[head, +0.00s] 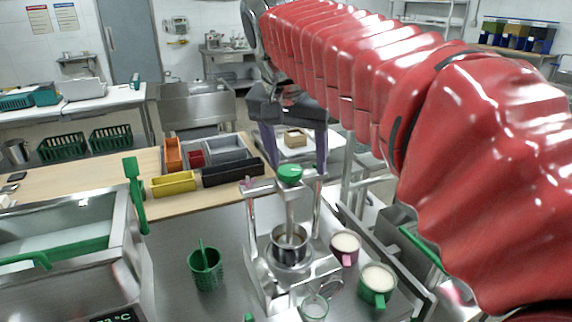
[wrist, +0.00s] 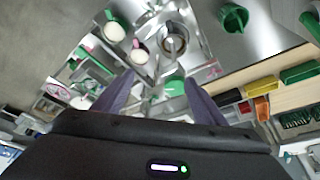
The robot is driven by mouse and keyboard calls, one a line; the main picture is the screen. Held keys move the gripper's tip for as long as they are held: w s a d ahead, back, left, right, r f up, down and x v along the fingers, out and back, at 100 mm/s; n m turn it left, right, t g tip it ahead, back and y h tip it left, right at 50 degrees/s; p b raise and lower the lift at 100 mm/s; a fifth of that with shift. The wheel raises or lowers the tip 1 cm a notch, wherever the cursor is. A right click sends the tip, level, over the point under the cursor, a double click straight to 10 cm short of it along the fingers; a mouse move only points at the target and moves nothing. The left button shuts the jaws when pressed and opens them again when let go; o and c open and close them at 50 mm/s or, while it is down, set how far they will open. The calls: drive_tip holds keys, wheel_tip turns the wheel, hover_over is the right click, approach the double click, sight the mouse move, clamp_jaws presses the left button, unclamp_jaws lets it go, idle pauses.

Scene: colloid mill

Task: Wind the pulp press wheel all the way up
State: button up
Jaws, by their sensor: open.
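The pulp press stands on the steel counter, with a metal frame and crossbar (head: 262,188) and an upright screw (head: 290,215) over a steel pot (head: 290,246). A green round wheel or knob (head: 289,174) tops the screw; it also shows in the wrist view (wrist: 174,87). My gripper (head: 296,165) points down above the press, with its two purple fingers apart. In the wrist view my gripper (wrist: 158,78) has the green wheel between its fingers, nearer the right one. I cannot tell whether the fingertips reach down to the wheel's level. No contact shows.
Two mugs of pale liquid, one maroon (head: 345,248) and one green (head: 377,285), stand right of the press. A glass (head: 314,307) is in front. A green perforated cup (head: 206,270) stands left. Coloured bins (head: 174,183) sit behind on a wooden board.

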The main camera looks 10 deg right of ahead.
drive_tip(key=s+d+f+n+t+y, duration=0.2)
drive_tip(key=s+f+n, duration=0.4)
drive_tip(key=s+f, duration=1.2)
drive_tip(key=shift+s+d+f+n, duration=0.2)
drive_tip(key=shift+f+n, duration=0.1)
drive_tip(key=shift+f, duration=0.5)
drive_tip(key=shift+c, duration=0.5)
